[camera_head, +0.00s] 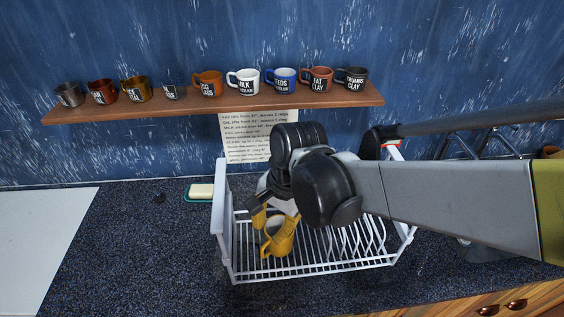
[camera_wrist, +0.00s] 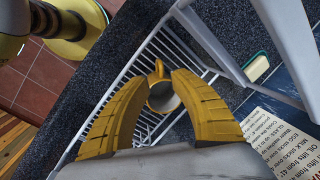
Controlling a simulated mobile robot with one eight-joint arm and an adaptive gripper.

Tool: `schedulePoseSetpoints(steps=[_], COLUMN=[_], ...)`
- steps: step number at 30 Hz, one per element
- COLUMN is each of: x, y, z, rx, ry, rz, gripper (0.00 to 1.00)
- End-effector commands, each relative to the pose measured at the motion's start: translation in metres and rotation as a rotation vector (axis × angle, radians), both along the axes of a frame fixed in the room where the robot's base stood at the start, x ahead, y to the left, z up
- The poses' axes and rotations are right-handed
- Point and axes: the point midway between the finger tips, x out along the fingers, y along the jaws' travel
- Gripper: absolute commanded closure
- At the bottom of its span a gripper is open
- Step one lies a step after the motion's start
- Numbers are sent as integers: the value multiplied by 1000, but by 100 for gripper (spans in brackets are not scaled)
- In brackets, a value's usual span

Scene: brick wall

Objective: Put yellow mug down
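The yellow mug (camera_head: 278,238) is at the left part of the white wire dish rack (camera_head: 225,240), tilted in the head view. In the wrist view the mug (camera_wrist: 160,98) shows its open mouth and its handle, which points away from my gripper. My gripper (camera_wrist: 163,82) has its two yellow fingers closed in on both sides of the mug, and they appear to touch it. In the head view my gripper (camera_head: 268,218) reaches down into the rack, and my wrist hides part of it. I cannot tell whether the mug touches the rack's wires.
A wooden shelf (camera_head: 215,107) with several mugs runs along the blue wall. A paper note (camera_head: 245,136) hangs below it. A soap dish (camera_head: 200,192) is left of the rack. The dark counter (camera_head: 130,240) is mostly clear there.

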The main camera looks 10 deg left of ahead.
Motion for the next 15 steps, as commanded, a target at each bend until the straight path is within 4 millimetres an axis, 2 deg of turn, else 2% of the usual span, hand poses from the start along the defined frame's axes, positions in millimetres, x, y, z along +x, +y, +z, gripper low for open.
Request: schedulePoseSetpoints(steps=[3,10,13,15], x=[0,1,6,9], y=[-3,-10,-36,-66], z=[14,22,33,46], rx=[0,2,5,3], ry=[0,-13,-69,-139], rz=[0,4,21,45], gripper=[72,72,72,72])
